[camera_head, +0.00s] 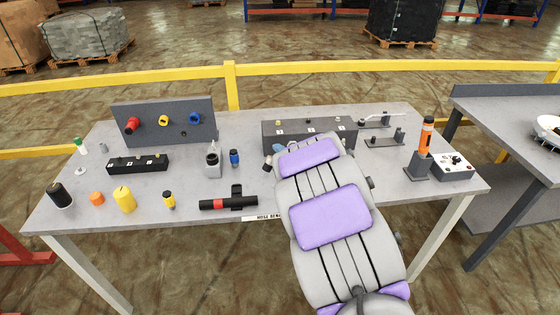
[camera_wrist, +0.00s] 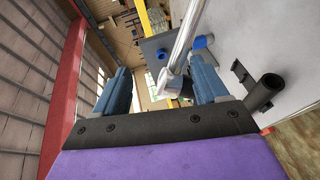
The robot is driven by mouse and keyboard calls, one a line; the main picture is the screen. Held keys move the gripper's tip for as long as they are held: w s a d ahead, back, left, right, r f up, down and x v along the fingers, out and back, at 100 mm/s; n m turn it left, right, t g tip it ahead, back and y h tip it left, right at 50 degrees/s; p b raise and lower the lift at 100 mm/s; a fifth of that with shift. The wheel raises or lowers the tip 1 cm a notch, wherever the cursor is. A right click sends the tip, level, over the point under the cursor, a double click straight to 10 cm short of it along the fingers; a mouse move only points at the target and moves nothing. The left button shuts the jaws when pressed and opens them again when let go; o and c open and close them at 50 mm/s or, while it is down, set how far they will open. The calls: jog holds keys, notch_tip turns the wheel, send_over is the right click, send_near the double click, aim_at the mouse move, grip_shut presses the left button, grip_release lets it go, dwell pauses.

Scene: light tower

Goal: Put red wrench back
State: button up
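I cannot make out a red wrench in either view. A silver wrench-like tool (camera_head: 376,122) lies on small dark stands at the back right of the bench. My gripper (camera_wrist: 160,88) shows in the wrist view with its two blue fingers spread wide. A pale metallic bar (camera_wrist: 186,45) reaches down from the top, and its end shows between the fingers, overlapping the right one; it is apart from the left finger. I cannot tell its depth. In the head view my arm hides most of the gripper.
The grey bench (camera_head: 255,190) holds a socket panel (camera_head: 165,140), a black numbered block (camera_head: 285,133), a black red-banded tube (camera_head: 228,203), a yellow cylinder (camera_head: 124,200), an orange-topped post (camera_head: 425,135) and a switch box (camera_head: 453,167). A yellow rail (camera_head: 300,68) runs behind.

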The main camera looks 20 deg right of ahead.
grip_shut()
dwell(0.5)
jog(key=shift+r, duration=0.15)
